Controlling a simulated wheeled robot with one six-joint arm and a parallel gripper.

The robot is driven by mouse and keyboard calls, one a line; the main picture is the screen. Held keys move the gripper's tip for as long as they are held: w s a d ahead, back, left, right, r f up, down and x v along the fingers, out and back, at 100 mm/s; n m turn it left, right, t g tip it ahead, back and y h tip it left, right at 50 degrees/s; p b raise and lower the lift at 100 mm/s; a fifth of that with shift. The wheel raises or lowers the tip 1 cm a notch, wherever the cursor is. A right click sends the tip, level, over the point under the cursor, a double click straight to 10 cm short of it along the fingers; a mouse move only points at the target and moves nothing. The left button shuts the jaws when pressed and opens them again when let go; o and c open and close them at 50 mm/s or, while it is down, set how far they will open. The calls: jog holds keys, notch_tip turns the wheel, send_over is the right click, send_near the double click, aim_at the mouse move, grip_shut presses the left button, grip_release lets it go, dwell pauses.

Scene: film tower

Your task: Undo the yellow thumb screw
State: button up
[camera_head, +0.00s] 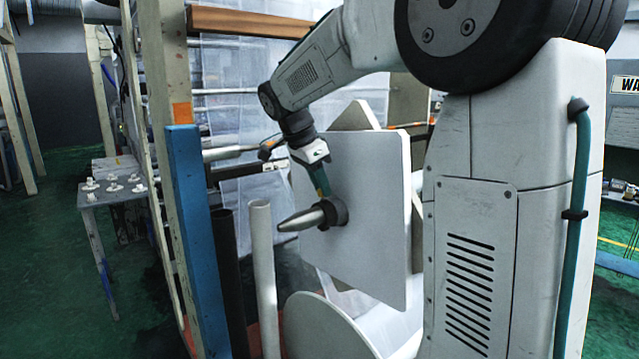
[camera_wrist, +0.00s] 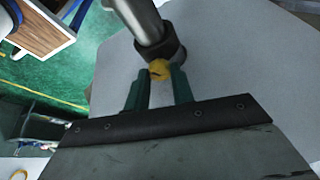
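The yellow thumb screw (camera_wrist: 159,70) sits on the near side of a dark collar (camera_wrist: 172,51) in the wrist view. The collar goes around a pointed silver spindle (camera_wrist: 140,18) that stands out from a white panel (camera_wrist: 225,55). My gripper (camera_wrist: 159,76) has its two green fingers on either side of the screw at their tips. The gap between them is about as wide as the screw; whether they press on it I cannot tell. In the head view my gripper (camera_head: 324,194) reaches down to the collar (camera_head: 336,210), hiding the screw.
A blue-fronted post (camera_head: 200,230) and a pale upright tube (camera_head: 263,270) stand left of the spindle. A round white disc (camera_head: 330,335) lies below. A small table (camera_head: 112,192) with several white pieces is at the left. Green floor is open there.

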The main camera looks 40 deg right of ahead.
jog(key=shift+n, duration=0.3)
jog(key=n+t, duration=0.1)
jog(key=n, duration=0.2)
jog(key=shift+s+t, duration=0.15)
jog(key=shift+t, duration=0.15)
jog(key=shift+s+n+t+y, duration=0.1)
jog(key=shift+n+t+y, duration=0.35)
jog(key=shift+n, duration=1.55)
jog(key=shift+t, duration=0.25)
jog(key=o, duration=1)
jog(key=shift+r, duration=0.1)
jog(key=v, duration=0.7)
jog(key=shift+a+r, duration=0.2)
jog(key=shift+r, duration=0.1)
jog(key=shift+s+n, duration=0.1)
jog(key=shift+n, duration=0.2)
